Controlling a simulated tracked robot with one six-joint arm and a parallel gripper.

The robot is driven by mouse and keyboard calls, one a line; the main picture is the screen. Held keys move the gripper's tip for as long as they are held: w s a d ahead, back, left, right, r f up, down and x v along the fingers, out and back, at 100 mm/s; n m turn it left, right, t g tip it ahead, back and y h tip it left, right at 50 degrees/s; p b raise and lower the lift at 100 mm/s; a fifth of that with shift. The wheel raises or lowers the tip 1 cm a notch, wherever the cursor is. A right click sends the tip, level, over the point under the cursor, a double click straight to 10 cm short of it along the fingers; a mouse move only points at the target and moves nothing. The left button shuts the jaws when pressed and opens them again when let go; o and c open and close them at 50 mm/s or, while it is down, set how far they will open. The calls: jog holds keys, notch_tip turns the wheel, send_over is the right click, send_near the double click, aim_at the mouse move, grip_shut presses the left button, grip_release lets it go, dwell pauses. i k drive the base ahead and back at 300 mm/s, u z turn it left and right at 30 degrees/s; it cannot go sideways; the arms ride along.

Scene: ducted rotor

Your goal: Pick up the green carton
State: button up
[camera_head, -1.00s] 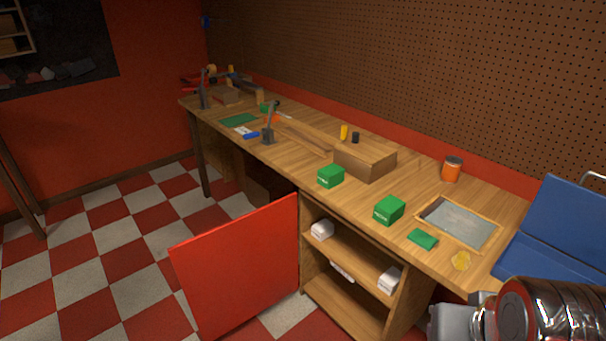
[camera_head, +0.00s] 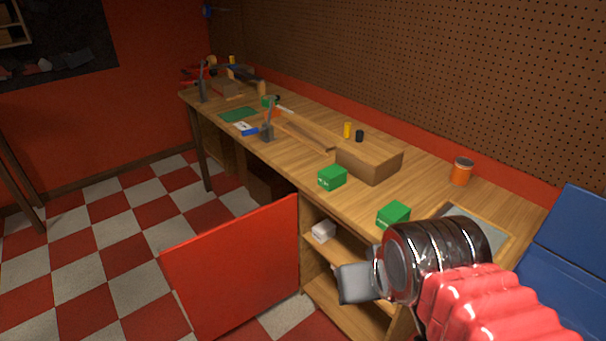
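Two green cartons stand upright near the bench's front edge. One green carton (camera_head: 332,177) is in front of the brown box. The other green carton (camera_head: 394,215) is farther right, just above my arm in the picture, and its lower part is covered by the arm. A smaller green item (camera_head: 268,101) is far back on the bench. My gripper (camera_head: 358,283) is the grey end part, left of the dark ribbed wrist, seen in front of the shelf and below the right carton. Its fingers do not show clearly, and nothing is visibly held.
A long brown box (camera_head: 369,160) lies behind the cartons. An orange jar (camera_head: 461,171), a yellow bottle (camera_head: 347,130) and a black cap (camera_head: 360,136) stand nearby. A blue case (camera_head: 570,245) is at right. An open red door (camera_head: 235,265) stands left of the shelves.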

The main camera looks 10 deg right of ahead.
aim_at(333, 176)
jog(key=u, duration=0.4)
jog(key=i, duration=0.45)
jog(key=u, duration=0.8)
jog(key=i, duration=0.7)
jog(key=u, duration=0.6)
